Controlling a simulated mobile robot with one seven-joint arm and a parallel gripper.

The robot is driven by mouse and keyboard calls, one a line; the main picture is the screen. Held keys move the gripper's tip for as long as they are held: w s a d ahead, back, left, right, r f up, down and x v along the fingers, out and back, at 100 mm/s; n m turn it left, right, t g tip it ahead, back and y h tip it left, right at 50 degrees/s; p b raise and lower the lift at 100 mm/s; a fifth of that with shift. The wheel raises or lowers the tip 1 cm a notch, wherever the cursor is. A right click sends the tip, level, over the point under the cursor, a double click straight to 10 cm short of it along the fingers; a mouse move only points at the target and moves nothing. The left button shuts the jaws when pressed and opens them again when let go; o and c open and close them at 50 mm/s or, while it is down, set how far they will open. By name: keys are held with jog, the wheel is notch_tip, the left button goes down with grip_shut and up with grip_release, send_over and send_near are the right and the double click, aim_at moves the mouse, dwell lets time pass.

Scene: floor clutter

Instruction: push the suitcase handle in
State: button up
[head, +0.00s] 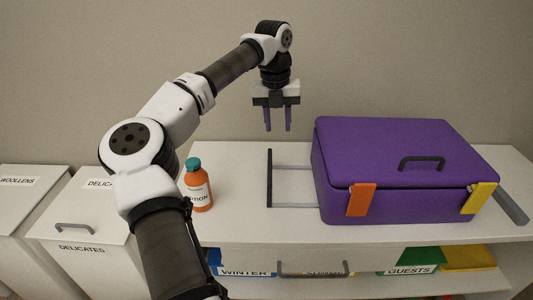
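A purple suitcase (400,160) lies flat on the white shelf top, at the right of the head view. Its pull handle is extended to the left: a dark crossbar (269,178) on two thin grey rods (292,207) that run into the suitcase's left side. My gripper (278,126) points down above the back of the shelf, above and behind the crossbar. Its two purple fingers are apart, with nothing between them.
An orange bottle with a teal cap (199,187) stands on the shelf left of the crossbar. A grey flat piece (510,205) lies at the suitcase's right. White lidded bins (75,225) stand at left. Below are labelled compartments (245,272). The shelf between bottle and crossbar is clear.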

aim_at(270, 166)
jog(key=shift+n+y, duration=0.3)
jog(key=shift+y, duration=0.1)
jog(key=f, duration=0.4)
jog(key=a+f, duration=0.1)
jog(key=f, duration=0.4)
jog(key=a+f+p, duration=0.1)
jog(key=f, duration=0.3)
jog(key=shift+w+f, duration=0.2)
jog(key=shift+f, duration=0.2)
jog(key=shift+c, duration=0.4)
grip_shut()
